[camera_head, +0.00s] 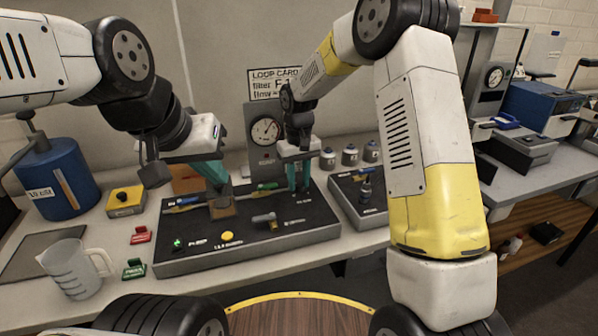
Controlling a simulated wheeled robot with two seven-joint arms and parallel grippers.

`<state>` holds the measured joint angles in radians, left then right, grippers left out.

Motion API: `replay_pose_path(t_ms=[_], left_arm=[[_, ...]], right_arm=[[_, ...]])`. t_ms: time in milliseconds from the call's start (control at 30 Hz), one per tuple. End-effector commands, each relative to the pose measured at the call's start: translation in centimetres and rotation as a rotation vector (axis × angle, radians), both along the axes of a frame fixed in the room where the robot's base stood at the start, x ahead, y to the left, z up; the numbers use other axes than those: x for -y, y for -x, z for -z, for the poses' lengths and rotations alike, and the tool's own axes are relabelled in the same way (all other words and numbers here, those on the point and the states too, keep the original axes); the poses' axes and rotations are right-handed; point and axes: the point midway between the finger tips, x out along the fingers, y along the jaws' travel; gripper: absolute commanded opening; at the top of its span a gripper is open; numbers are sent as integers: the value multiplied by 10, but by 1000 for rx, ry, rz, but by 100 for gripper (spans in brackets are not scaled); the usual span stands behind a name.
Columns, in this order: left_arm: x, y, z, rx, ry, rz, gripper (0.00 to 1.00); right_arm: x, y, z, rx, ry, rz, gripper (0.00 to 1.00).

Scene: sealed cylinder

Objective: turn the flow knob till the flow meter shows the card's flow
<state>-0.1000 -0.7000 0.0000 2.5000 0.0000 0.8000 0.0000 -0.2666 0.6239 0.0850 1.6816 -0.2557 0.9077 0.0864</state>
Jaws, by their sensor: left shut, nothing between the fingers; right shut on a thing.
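The loop card (262,87) is on the back wall, its right part hidden by my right arm; its flow figure is unreadable. A round dial meter (265,131) stands on a grey upright behind the dark panel (250,248); its reading is too small to tell. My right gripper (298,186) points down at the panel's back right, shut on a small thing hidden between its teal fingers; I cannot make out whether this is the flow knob. My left gripper (219,188) is shut and empty, just above a brown block (222,208) on the panel.
The panel carries blue and green handled valves and a grey lever (265,220). A measuring jug (73,268), a blue tank (58,180) and a yellow button box (126,200) stand left. A smaller dark panel (345,195) with canisters behind it is right.

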Motion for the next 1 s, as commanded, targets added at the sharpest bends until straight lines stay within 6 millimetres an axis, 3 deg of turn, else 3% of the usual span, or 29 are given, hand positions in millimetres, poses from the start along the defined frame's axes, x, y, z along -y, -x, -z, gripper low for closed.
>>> replay_pose_path(t_ms=[633, 667, 767, 1000], left_arm=[[0, 0, 0, 0, 0, 0, 0], [0, 0, 0, 0, 0, 0, 0], [0, 0, 0, 0, 0, 0, 0], [0, 0, 0, 0, 0, 0, 0]], right_arm=[[0, -1, 0, 3, -1, 54, 0], [0, -1, 0, 3, -1, 54, 30], [0, -1, 0, 3, -1, 53, 50], [0, 0, 0, 1, 0, 53, 50]])
